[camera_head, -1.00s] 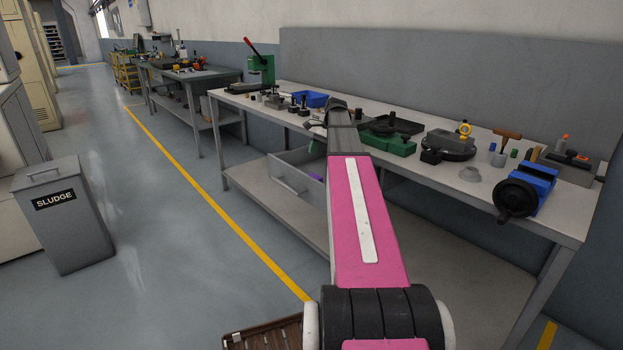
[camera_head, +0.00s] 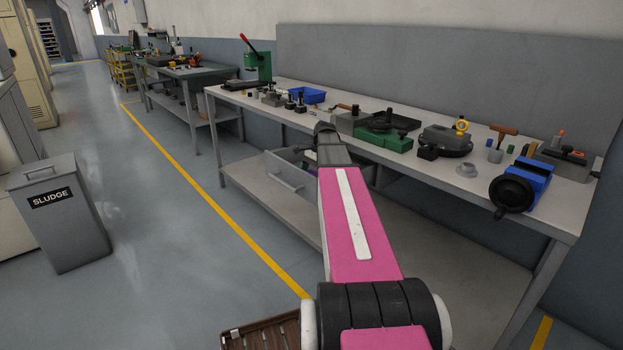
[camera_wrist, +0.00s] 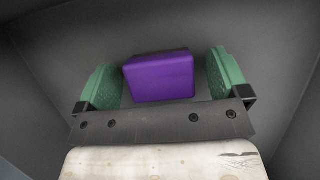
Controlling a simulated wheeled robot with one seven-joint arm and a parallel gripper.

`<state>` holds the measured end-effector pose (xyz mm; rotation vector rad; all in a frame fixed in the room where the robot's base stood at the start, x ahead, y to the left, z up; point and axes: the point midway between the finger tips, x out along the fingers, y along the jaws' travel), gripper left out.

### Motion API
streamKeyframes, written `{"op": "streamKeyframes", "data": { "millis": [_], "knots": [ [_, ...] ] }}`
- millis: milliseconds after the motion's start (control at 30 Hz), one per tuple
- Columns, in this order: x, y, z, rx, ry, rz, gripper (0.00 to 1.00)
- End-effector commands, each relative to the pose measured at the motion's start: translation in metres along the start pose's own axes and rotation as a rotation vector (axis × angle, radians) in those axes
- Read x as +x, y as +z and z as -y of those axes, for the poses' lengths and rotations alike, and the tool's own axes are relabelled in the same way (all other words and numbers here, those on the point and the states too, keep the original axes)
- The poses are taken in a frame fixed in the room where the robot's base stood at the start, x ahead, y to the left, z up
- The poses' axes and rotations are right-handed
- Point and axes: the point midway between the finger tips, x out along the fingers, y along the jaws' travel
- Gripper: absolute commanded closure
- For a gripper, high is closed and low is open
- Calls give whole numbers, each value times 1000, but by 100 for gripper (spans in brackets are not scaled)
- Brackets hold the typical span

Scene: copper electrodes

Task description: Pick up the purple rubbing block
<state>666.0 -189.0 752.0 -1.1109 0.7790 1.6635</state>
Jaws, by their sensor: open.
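The purple rubbing block (camera_wrist: 160,77) shows in the wrist view, lying on the grey floor of the open drawer. My gripper (camera_wrist: 163,78) is open, with its two green-padded fingers to the left and right of the block. A gap shows on both sides, so the fingers look apart from it. I cannot tell the exact height of the fingertips over the drawer floor.
The drawer's walls (camera_wrist: 38,90) rise close around my gripper. The workbench top (camera_head: 440,175) above the drawer carries a blue vise (camera_head: 530,182), a blue bin (camera_head: 308,95) and several tools. A sludge bin (camera_head: 60,215) stands on the floor at left.

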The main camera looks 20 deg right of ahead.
Motion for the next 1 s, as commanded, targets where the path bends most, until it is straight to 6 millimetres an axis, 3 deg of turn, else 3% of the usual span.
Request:
{"op": "streamKeyframes", "data": {
  "millis": [133,300,667,1000],
  "knots": [
    [0,0,0,0,0,0,10],
    [-1,0,0,0,0,0,60],
    [-5,1,0,-1,-1,-1,60],
    [-51,21,0,-1,-2,-1,60]
  ]
}}
